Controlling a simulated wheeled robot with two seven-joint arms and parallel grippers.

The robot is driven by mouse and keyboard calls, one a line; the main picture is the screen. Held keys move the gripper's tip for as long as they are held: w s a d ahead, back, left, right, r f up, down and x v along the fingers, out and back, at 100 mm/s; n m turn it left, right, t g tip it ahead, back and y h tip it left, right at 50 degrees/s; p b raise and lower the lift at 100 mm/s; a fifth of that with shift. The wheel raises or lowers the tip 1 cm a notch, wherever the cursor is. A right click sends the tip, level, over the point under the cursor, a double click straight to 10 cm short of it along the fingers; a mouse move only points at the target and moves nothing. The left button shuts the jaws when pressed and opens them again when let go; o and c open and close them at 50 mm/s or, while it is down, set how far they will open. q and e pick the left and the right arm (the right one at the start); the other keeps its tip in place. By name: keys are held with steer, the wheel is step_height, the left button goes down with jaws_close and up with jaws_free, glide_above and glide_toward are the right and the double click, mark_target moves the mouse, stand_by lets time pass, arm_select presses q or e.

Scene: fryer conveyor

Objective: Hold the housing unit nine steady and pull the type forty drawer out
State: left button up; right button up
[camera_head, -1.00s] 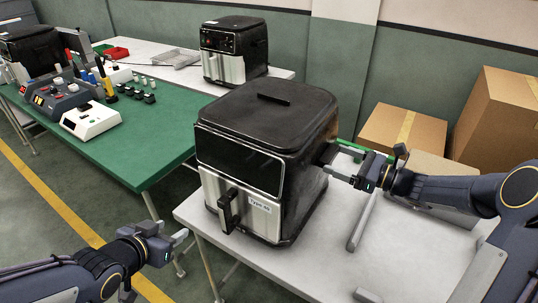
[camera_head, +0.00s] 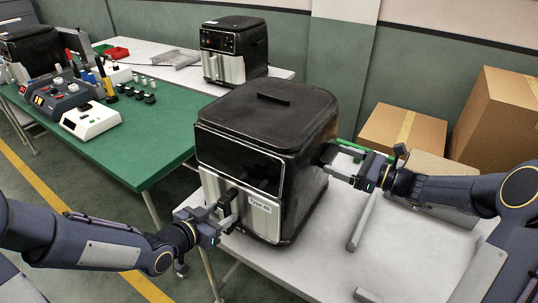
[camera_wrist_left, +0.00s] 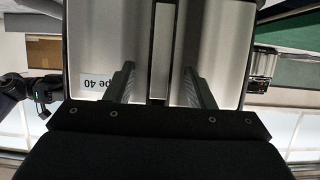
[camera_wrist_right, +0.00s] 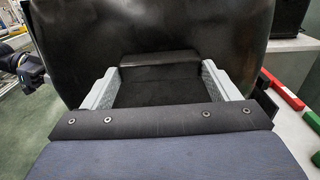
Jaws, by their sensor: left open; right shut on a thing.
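The black housing unit (camera_head: 300,125) stands upright on the white table. Its silver drawer (camera_head: 263,224) carries a "Type 40" label and sits in the housing's front. My left gripper (camera_head: 224,205) is open at the drawer's handle. In the left wrist view the upright handle bar (camera_wrist_left: 161,50) lies between the two open fingers (camera_wrist_left: 160,88), with gaps on both sides. My right gripper (camera_head: 331,166) is shut on a black block on the housing's right side. In the right wrist view this side block (camera_wrist_right: 160,62) sits between the fingers (camera_wrist_right: 158,88).
The white table (camera_head: 390,255) has free room right of the housing, with a grey bar (camera_head: 363,222) and green strip (camera_head: 350,145) there. Cardboard boxes (camera_head: 402,133) stand behind. A green table (camera_head: 150,140) with devices is at left. Another fryer (camera_head: 235,50) stands at the back.

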mark_target(229, 208)
arm_select(q)
steer(key=shift+x, duration=1.95)
steer(key=c, duration=1.1)
steer(key=shift+r, duration=0.15)
jaws_close()
